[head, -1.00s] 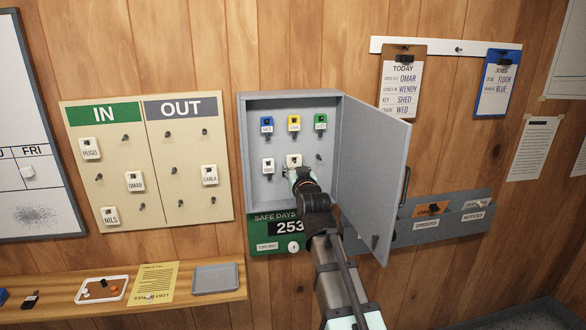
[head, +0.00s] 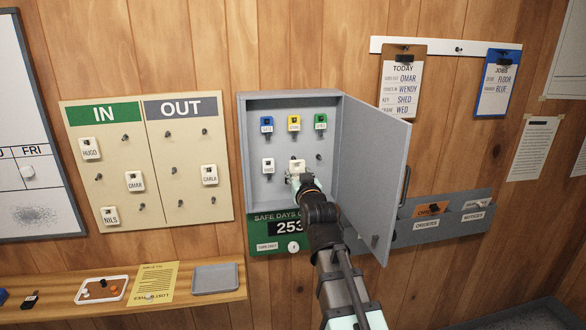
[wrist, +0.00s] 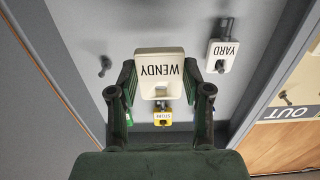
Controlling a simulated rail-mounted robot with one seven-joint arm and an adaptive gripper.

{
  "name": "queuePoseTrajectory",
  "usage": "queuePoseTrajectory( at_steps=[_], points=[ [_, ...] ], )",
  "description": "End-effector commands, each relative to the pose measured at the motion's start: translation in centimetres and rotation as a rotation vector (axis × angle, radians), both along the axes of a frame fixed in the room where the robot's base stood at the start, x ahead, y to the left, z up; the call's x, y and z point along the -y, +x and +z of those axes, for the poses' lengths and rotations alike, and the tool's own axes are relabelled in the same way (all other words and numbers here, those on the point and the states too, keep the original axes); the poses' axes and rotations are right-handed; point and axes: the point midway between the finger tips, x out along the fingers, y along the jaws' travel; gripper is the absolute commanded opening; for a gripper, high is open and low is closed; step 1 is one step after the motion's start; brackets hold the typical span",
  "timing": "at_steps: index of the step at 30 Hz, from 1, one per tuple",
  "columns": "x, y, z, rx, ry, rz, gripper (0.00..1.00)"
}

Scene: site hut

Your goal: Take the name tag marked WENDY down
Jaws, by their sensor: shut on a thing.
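The white WENDY name tag (wrist: 160,68) is between my gripper's fingers (wrist: 160,88), upside down in the wrist view. My gripper is shut on its sides. In the head view, the tag (head: 297,166) shows just above my gripper (head: 297,178), in front of the lower row of the open grey key cabinet (head: 291,97). The back of the tag and any peg behind it are hidden, so I cannot tell whether it still touches a peg.
The YARD tag (wrist: 222,54) hangs beside it, also in the head view (head: 268,166). Blue, yellow (head: 294,123) and green tags hang above. The cabinet door (head: 372,170) stands open at right. The IN/OUT board (head: 155,200) is at left; a tray (head: 215,279) lies on the shelf.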

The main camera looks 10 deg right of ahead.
Motion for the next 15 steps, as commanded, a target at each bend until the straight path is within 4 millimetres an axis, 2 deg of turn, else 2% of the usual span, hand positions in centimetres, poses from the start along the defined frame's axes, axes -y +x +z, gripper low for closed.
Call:
queuePoseTrajectory(
  at_steps=[15],
  points=[
    [0.0, -2.4, 0.0, 0.001, 0.000, 0.000, 0.24]
  ],
)
